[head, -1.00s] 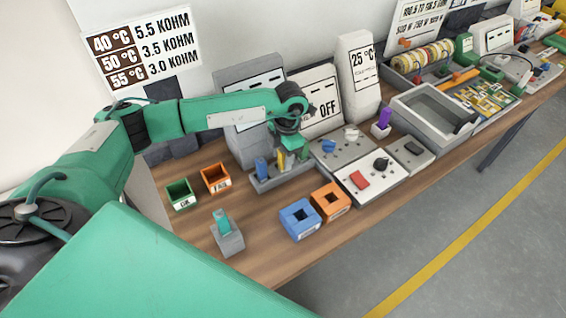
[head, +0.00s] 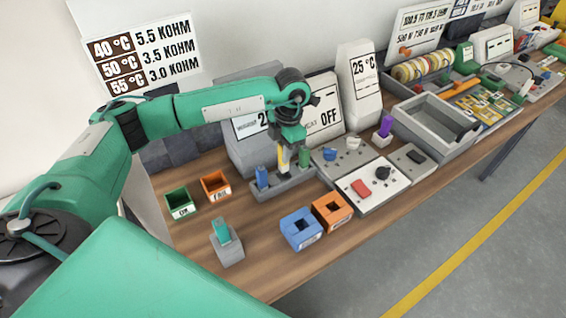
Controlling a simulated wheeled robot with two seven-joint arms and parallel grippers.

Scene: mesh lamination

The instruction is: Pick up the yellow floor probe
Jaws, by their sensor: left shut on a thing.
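The yellow floor probe (head: 284,160) is upright in the middle of the head view. My left gripper (head: 286,148) is shut on it from above. The probe is over the grey probe rack (head: 287,187), between a blue probe (head: 262,177) and a green one (head: 304,157) standing in the rack. I cannot tell whether its lower end is clear of its slot. My right gripper is not in view.
Small green (head: 179,203) and orange (head: 215,186) bins stand left of the rack. A grey block with a teal piece (head: 227,247), a blue box (head: 300,229) and an orange box (head: 331,211) stand in front. A control panel (head: 371,189) lies to the right.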

